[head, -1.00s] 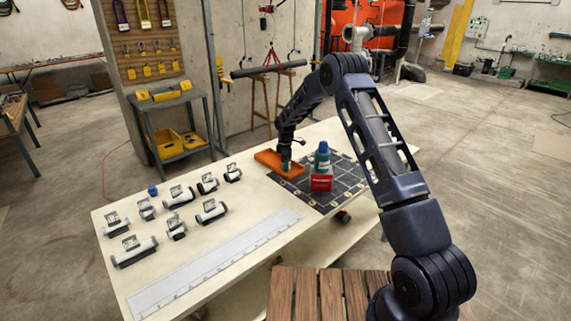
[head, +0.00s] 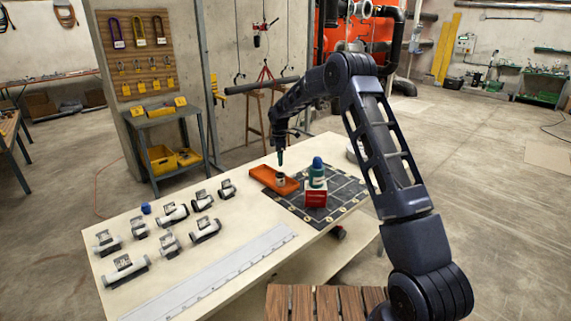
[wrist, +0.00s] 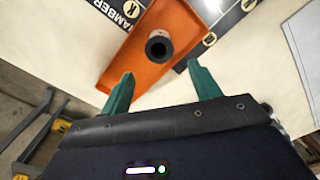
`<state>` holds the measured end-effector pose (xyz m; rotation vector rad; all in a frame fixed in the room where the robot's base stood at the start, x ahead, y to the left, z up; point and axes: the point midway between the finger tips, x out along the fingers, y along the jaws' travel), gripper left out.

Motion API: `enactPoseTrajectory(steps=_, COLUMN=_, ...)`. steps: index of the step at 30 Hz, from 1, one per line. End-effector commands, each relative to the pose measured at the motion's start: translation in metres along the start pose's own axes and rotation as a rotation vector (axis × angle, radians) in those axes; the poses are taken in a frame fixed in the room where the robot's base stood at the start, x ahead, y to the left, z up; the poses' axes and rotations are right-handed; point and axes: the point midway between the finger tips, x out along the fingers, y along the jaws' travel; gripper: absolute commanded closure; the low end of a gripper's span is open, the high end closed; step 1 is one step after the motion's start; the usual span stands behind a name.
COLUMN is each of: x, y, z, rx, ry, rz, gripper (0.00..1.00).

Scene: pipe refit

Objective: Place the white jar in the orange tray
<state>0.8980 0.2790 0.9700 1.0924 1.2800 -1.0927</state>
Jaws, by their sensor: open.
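The orange tray (head: 262,175) lies on the table at the edge of the dark grid mat. A small jar with a dark top and a pale side, which I take for the white jar (head: 280,179), stands upright inside the tray. In the wrist view the jar (wrist: 158,46) is seen from above, with the orange floor of the tray (wrist: 142,78) around it. My gripper (head: 281,158) is above the jar, apart from it. In the wrist view its two green fingers (wrist: 160,70) are spread wide with nothing between them.
A blue-capped teal bottle (head: 317,172) and a red box (head: 316,197) stand close to the tray's right on the grid mat (head: 340,188). Several pipe fittings (head: 172,212) and a blue cap (head: 146,208) lie to the left. A long ruler (head: 220,270) lies in front.

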Motion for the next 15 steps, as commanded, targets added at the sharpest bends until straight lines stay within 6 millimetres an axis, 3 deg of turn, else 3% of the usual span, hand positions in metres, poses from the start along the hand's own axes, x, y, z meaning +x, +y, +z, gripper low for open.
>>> enactPoseTrajectory(steps=8, x=-0.010, y=-0.002, z=0.004, rx=0.011, ry=0.000, rz=0.005, gripper=0.38)
enactPoseTrajectory(steps=11, x=-0.029, y=-0.009, z=0.015, rx=0.050, ry=0.000, rz=0.016, gripper=0.38)
enactPoseTrajectory(steps=15, x=-0.072, y=-0.029, z=0.041, rx=0.147, ry=0.001, rz=0.042, gripper=0.38)
